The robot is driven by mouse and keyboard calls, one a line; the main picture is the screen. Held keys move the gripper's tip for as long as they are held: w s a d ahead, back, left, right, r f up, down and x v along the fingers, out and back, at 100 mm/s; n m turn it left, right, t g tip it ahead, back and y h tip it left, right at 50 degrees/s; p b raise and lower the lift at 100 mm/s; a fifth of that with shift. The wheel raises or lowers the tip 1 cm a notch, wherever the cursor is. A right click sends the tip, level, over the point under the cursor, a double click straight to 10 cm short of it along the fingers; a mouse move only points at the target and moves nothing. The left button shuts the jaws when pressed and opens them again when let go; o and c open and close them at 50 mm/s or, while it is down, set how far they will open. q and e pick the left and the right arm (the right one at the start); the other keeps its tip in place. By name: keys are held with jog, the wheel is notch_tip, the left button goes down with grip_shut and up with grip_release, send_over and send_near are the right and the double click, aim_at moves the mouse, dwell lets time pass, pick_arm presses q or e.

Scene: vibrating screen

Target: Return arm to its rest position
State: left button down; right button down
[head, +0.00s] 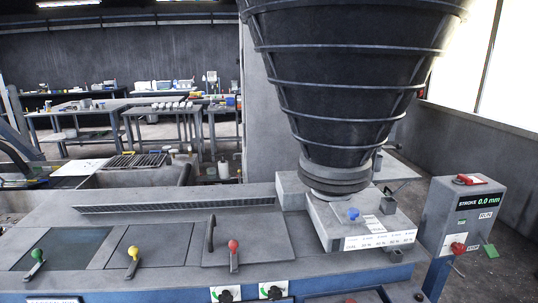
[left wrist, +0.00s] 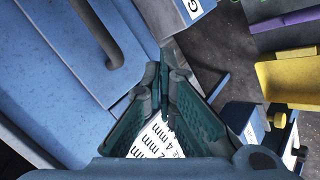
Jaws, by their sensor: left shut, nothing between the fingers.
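My left gripper (left wrist: 164,68) shows in the left wrist view with its dark green fingers together at the tips and nothing between them. Below the fingers, a white label with printed "mm" text (left wrist: 155,138) shows through the gap nearer the palm. A blue panel with a dark curved handle (left wrist: 100,35) lies to the left of the fingers. I cannot tell whether the fingers touch anything. In the head view I cannot make out either gripper clearly. My right gripper is in neither view.
In the head view, a machine with green (head: 36,254), yellow (head: 133,253) and red (head: 233,245) levers stands in front, under a large dark hopper (head: 345,80). A box reading "STROKE 0.0 mm" (head: 465,215) stands at right. A yellow bin (left wrist: 288,82) shows in the wrist view.

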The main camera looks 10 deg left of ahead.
pick_arm(q)
jog(key=s+d+f+m+g+y, duration=0.1)
jog(key=s+d+f+m+g, duration=0.15)
jog(key=s+f+m, duration=0.55)
jog(key=s+d+f+m+g+y, duration=0.1)
jog(key=s+d+f+m+g, duration=0.15)
jog(key=s+f, duration=1)
jog(key=s+d+f+m+g, duration=0.1)
jog(key=s+d+f, duration=0.2)
jog(key=s+d, duration=0.5)
jog(key=s+d+f+m+g+h, duration=0.1)
jog(key=s+d+f, duration=0.3)
jog(key=s+d, duration=0.5)
jog(key=shift+s+d+f+m+g+h, duration=0.25)
jog(key=shift+d+m+g, duration=0.25)
jog(key=shift+d+m, duration=0.25)
